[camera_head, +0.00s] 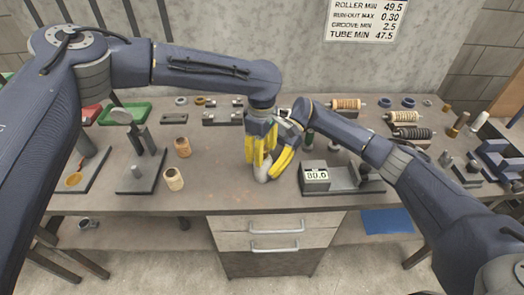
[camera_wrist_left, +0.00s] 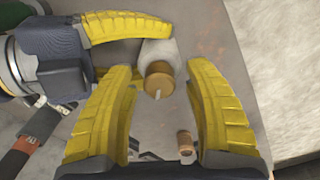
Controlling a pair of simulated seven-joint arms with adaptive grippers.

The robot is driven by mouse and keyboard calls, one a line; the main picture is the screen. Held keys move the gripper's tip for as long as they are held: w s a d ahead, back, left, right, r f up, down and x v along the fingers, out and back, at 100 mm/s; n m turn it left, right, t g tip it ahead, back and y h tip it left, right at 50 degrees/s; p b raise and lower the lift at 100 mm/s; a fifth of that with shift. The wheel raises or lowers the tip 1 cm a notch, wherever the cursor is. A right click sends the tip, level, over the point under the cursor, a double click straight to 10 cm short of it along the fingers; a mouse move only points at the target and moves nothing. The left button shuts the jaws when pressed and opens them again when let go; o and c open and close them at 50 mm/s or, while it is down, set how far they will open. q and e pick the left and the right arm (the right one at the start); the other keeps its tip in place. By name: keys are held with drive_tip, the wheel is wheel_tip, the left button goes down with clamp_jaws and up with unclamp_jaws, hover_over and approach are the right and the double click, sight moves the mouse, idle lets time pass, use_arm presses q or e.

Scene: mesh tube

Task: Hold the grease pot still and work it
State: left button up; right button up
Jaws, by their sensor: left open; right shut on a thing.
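The grease pot (camera_wrist_left: 158,52) is a pale grey body with a brass cap (camera_wrist_left: 159,76) and a small tab, seen best in the left wrist view. In the head view, its pale body (camera_head: 262,172) shows only partly below the yellow fingers. My right gripper (camera_head: 273,167) is shut on the pot's body, reaching in from the right. My left gripper (camera_head: 256,155) points down above the pot, fingers apart. In the left wrist view its two fingers stand on either side of the brass cap, with gaps visible; I cannot tell if either touches.
A block with a "30.0" display (camera_head: 317,176) stands just right of the pot. Rollers and rings line the table's back right. The table front around the pot is mostly clear.

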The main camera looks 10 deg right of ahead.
use_arm(q)
drive_tip(key=shift+o, duration=0.2)
clamp_jaws()
idle(0.3)
